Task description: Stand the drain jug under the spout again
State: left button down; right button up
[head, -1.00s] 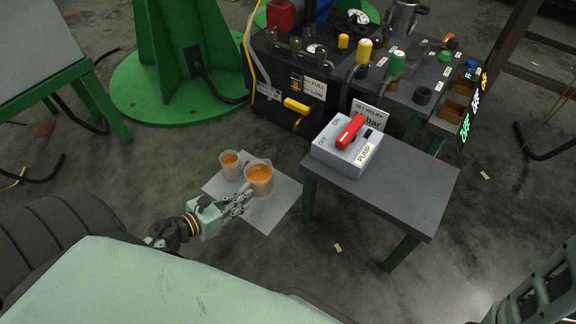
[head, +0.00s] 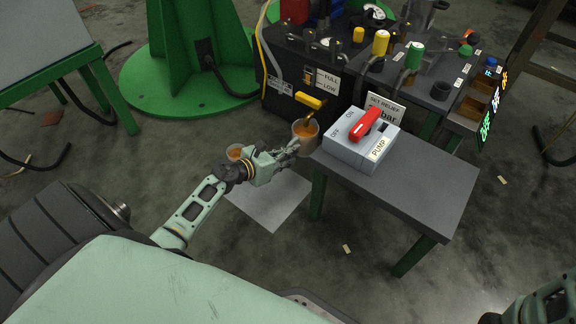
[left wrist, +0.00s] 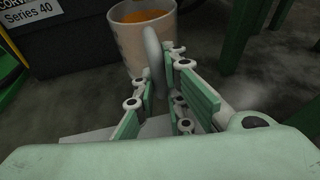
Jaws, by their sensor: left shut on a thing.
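The drain jug (head: 305,132) holds orange-brown liquid and looks upright, in front of the black unit, just below the yellow-handled drain tap (head: 308,101). The spout's mouth is hard to make out, so I cannot tell whether the jug is fully under it. My left gripper (head: 288,150) is shut on the jug's handle.
A white sheet (head: 268,208) lies on the floor. The grey side table (head: 415,195) with the pump switch box (head: 362,146) stands close right of the jug.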

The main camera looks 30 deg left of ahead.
pick_arm(q)
jog(key=shift+s+f+b, duration=0.15)
jog(key=shift+f+b, duration=2.6)
jog(key=shift+f, duration=0.7)
jog(key=shift+f+b, duration=0.1)
jog(key=shift+b, duration=0.2)
jog(key=shift+w, duration=0.25)
jog(key=c, duration=1.8)
grip_release()
